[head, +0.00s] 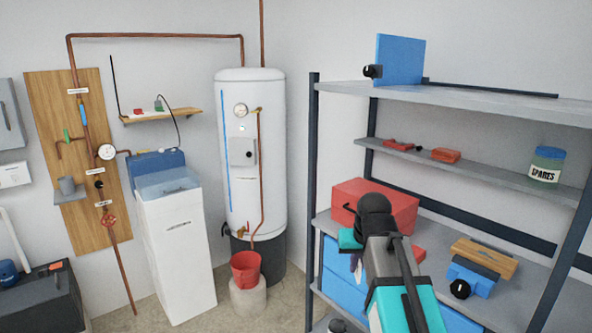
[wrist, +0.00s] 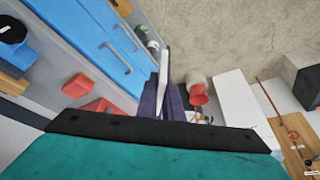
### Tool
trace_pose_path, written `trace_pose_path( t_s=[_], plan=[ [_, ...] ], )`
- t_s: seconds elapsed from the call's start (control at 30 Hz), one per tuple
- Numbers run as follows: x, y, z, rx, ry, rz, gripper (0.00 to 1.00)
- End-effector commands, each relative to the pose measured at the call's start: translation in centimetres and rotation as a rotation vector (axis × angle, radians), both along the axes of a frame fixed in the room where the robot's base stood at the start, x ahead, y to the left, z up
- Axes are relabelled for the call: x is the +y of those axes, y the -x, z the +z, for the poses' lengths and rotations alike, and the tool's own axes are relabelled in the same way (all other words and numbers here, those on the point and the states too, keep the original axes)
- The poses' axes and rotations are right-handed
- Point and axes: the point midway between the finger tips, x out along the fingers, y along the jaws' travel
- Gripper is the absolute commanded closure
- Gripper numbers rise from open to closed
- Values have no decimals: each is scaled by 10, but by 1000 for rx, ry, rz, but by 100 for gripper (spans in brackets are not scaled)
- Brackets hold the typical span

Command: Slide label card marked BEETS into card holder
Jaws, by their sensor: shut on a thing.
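My gripper (wrist: 163,97) is shut on a thin pale card (wrist: 164,72), seen nearly edge-on between its purple fingers in the wrist view. Its lettering cannot be read from this angle. In the head view my gripper (head: 357,266) hangs in front of the rack's lower shelf, close to the blue drawers, and the card is not clearly visible. The blue drawers (wrist: 88,36) have bar handles and lie to the left of the card in the wrist view. A small pale piece (wrist: 142,32) shows beyond their edge; I cannot tell whether it is the card holder.
A red toolbox (head: 385,205) and a blue item with a black knob (head: 475,278) stand on the shelf around my arm. A dark rack post (head: 313,150) is at the left. A red bucket (head: 245,268) sits before the white tank (head: 250,150). Some floor between is clear.

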Motion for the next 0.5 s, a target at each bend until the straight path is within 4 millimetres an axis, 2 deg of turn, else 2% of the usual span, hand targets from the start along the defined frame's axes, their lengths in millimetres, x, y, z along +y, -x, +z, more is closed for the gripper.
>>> trace_pose_path(
  t_s=[0.17, 0.5],
  plan=[
    [0, 5, 0, 0, 0, -1, 100],
    [0, 35, 0, -1, 0, -1, 100]
  ],
)
